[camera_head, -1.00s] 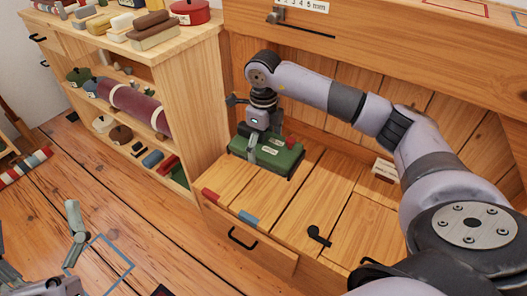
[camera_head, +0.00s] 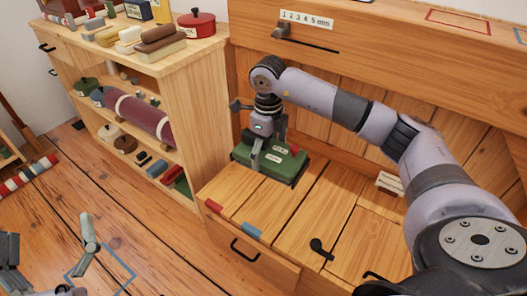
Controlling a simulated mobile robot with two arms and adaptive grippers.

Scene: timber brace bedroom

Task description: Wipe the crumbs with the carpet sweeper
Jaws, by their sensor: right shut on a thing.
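The carpet sweeper, a green box-shaped body (camera_head: 285,168) with pale labels, is at the left end of the low wooden bench (camera_head: 285,210). My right gripper (camera_head: 266,152) points down over it and is shut on it. I cannot tell whether its underside touches the bench top. My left gripper (camera_head: 48,238) is at the lower left, over the floor, with its fingers spread wide and nothing between them. I cannot make out any crumbs.
A shelf unit (camera_head: 205,105) with rolls, pots and blocks stands left of the bench. A black lever (camera_head: 320,248) rises from the bench top. A small labelled block (camera_head: 389,183) lies at the back. A blue outline (camera_head: 122,266) marks the floor.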

